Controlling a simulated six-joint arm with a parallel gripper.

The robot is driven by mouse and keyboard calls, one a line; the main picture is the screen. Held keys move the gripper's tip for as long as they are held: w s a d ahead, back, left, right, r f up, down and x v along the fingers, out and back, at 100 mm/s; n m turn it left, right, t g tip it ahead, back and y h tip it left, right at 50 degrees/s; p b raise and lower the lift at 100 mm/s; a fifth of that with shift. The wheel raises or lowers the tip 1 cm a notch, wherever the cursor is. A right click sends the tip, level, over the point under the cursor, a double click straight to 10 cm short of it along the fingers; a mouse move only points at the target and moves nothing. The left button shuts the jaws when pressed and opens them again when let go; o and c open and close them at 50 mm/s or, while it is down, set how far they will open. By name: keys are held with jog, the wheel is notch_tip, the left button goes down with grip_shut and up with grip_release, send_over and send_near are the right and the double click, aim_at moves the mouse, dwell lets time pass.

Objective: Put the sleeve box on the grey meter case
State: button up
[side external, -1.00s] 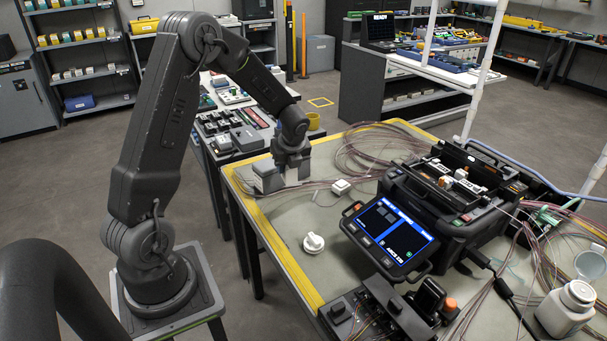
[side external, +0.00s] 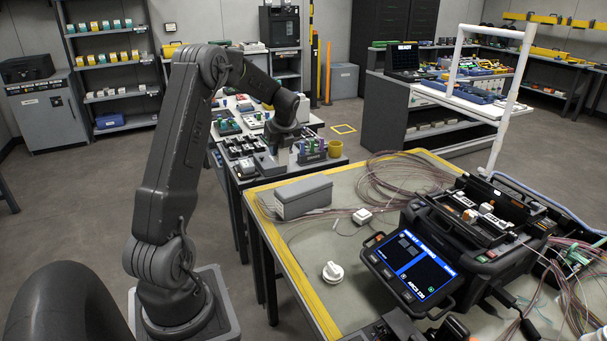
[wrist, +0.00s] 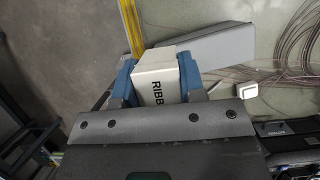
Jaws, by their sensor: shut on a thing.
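My gripper (wrist: 157,76) has its two blue fingers shut on a white box (wrist: 156,88) with dark lettering beginning "RIBB", which I take as the sleeve box. The grey meter case (side external: 303,197), a long box, lies on the workbench near its yellow-striped far-left corner. In the side view my gripper (side external: 278,155) is above and behind the case, towards the left. The held box is hard to make out there. In the wrist view the case (wrist: 213,46) lies just beyond the held box, to the right, partly hidden by it and a finger.
A white square block (side external: 362,216) and a white round knob (side external: 332,272) stand on the bench. A fusion splicer with a screen (side external: 412,266) fills the right. Loose fibre coils (side external: 405,180) lie behind.

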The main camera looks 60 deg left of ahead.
jog(key=w+f, duration=0.1)
jog(key=w, duration=0.1)
jog(key=w+d+f, duration=0.1)
jog(key=w, duration=0.1)
jog(key=w+d+f, duration=0.1)
jog(key=w+f, duration=0.1)
jog(key=shift+w+d, duration=0.15)
jog(key=shift+w, duration=0.1)
jog(key=shift+f, duration=2.1)
jog(key=shift+f, duration=0.15)
jog(key=o, duration=0.9)
